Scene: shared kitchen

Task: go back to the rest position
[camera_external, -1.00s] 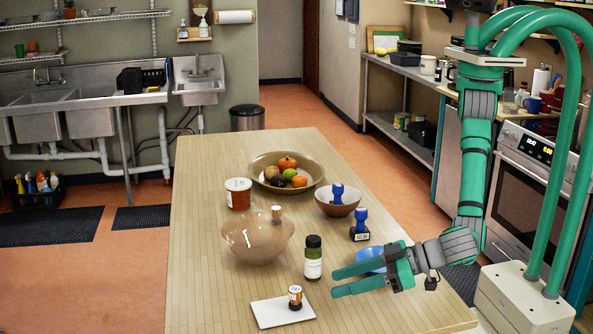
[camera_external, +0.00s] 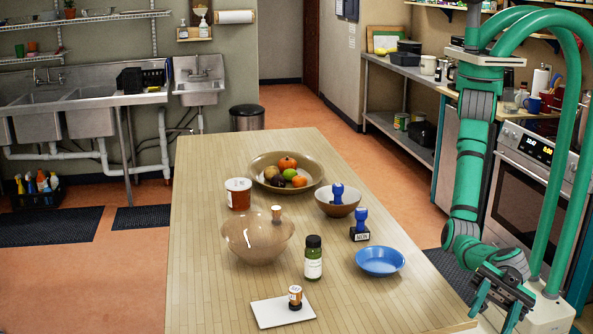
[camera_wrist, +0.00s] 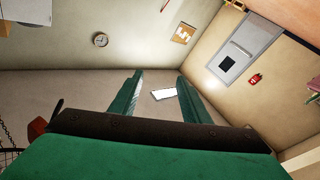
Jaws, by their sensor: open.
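My gripper (camera_external: 496,308) is at the lower right of the external view, beside the table's right edge and close to my base. Its green fingers are apart with nothing between them. In the wrist view the two open fingers (camera_wrist: 157,97) frame only the room's far walls and surfaces, with no tabletop object between them. The wooden table (camera_external: 215,290) stands to the left of my gripper. The blue bowl (camera_external: 380,261) sits on it, apart from my gripper.
The oven (camera_external: 515,185) stands behind my arm.

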